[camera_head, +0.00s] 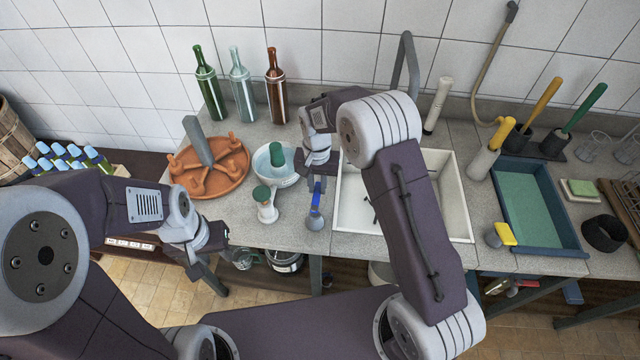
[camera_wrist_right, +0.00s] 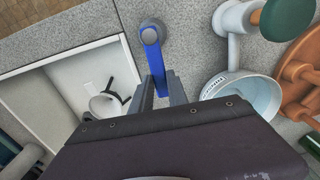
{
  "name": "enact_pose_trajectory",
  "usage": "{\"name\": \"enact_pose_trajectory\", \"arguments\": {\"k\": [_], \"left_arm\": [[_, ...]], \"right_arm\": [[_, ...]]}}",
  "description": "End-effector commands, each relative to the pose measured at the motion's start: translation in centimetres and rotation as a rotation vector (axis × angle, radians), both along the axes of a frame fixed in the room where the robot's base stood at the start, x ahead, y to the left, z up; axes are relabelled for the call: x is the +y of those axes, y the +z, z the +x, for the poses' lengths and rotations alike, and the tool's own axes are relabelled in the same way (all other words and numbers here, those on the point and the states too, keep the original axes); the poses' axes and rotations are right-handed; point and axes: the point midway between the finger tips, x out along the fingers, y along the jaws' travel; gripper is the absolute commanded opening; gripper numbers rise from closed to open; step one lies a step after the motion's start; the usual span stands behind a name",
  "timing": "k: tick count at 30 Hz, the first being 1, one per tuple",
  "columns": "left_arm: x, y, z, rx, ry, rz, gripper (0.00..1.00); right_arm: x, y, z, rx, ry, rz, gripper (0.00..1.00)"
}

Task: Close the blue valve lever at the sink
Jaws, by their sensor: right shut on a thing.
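The blue valve lever (camera_head: 315,212) is at the front left of the white sink (camera_head: 458,200), near the counter's front edge. In the right wrist view the lever (camera_wrist_right: 153,52) runs from a round grey hub down between my fingers. My right gripper (camera_head: 317,186) reaches down from above and is shut on the lever's far end; it also shows in the right wrist view (camera_wrist_right: 161,92). My left gripper (camera_head: 215,238) is off the counter's front left edge, away from the lever, and its jaw opening is too small to tell.
A green-topped white stand (camera_head: 264,205), a pale bowl (camera_head: 270,172) and a terracotta rack (camera_head: 212,178) are left of the lever. Three bottles (camera_head: 241,88) stand behind. A blue tray (camera_head: 548,225) is at the right. My right arm covers part of the sink.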

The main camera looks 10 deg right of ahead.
Motion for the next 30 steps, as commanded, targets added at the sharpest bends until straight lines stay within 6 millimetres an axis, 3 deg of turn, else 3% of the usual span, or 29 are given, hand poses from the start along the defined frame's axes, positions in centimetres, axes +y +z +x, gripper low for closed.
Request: {"name": "enact_pose_trajectory", "arguments": {"k": [7, 8, 10, 20, 30], "left_arm": [[0.0, 0.1, 0.0, 0.0, 0.0, 0.0, 0.36], [0.0, 0.1, 0.0, 0.0, 0.0, 0.0, 0.36], [0.0, 0.1, 0.0, 0.0, 0.0, 0.0, 0.36], [0.0, 0.0, 0.0, 0.0, 0.0, 0.0, 0.36], [0.0, -0.9, 0.0, 0.0, 0.0, 0.0, 0.36]], "right_arm": [[0.1, 0.2, 0.4, -0.012, 0.019, 0.001, 0.0], [0.1, 0.2, 0.4, -0.012, 0.019, 0.001, 0.25], [0.1, 0.2, 0.3, -0.011, 0.018, 0.001, 0.42], [0.1, 0.4, 0.2, -0.007, 0.016, 0.001, 0.42], [0.1, 7.1, 0.3, -0.011, 0.016, 0.002, 0.42]]}}
